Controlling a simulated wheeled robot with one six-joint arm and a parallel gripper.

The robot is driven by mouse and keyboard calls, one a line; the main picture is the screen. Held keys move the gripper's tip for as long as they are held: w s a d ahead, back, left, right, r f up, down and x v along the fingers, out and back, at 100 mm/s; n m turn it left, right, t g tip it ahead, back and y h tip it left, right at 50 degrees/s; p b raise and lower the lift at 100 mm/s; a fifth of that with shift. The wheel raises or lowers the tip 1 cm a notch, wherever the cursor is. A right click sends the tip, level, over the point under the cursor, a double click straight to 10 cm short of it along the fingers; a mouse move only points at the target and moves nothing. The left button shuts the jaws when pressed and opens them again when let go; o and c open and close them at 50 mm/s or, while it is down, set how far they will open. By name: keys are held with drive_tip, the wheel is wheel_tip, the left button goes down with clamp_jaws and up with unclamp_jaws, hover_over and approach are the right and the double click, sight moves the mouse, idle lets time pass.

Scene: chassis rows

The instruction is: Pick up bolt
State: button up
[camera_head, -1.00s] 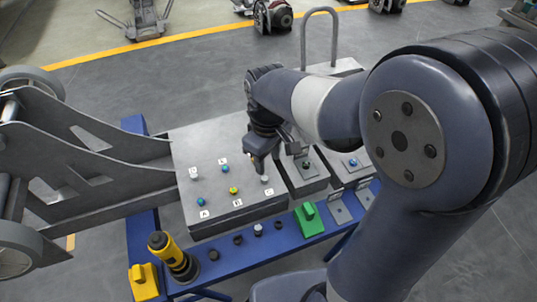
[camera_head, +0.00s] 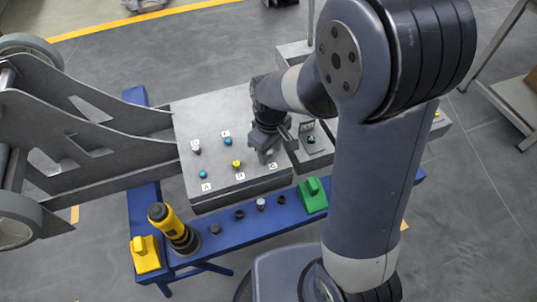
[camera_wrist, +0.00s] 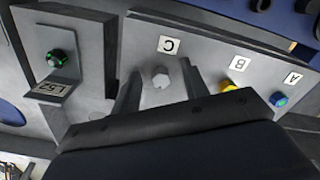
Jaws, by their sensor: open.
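A grey hex-headed bolt (camera_wrist: 160,76) stands on the grey plate by the label C in the wrist view. My gripper (camera_wrist: 160,90) is open, with one finger on each side of this bolt and visible space between. Whether the fingertips touch it, I cannot tell. In the head view my gripper (camera_head: 266,154) is low over the plate's right side by the label C and hides that bolt. Other bolts stand on the plate: a yellow one (camera_head: 237,164), a blue one by A (camera_head: 203,174), another blue one (camera_head: 228,140) and a grey one (camera_head: 196,147).
The plate (camera_head: 225,186) lies on a blue frame (camera_head: 225,245). The front rail holds a yellow-black tool (camera_head: 172,228), a yellow block (camera_head: 145,255), a green block (camera_head: 312,196) and a light bolt (camera_head: 261,203). A fixture labelled LS2 with a green bolt (camera_wrist: 57,57) is close beside my gripper.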

drive_tip(key=shift+c, duration=0.3)
clamp_jaws()
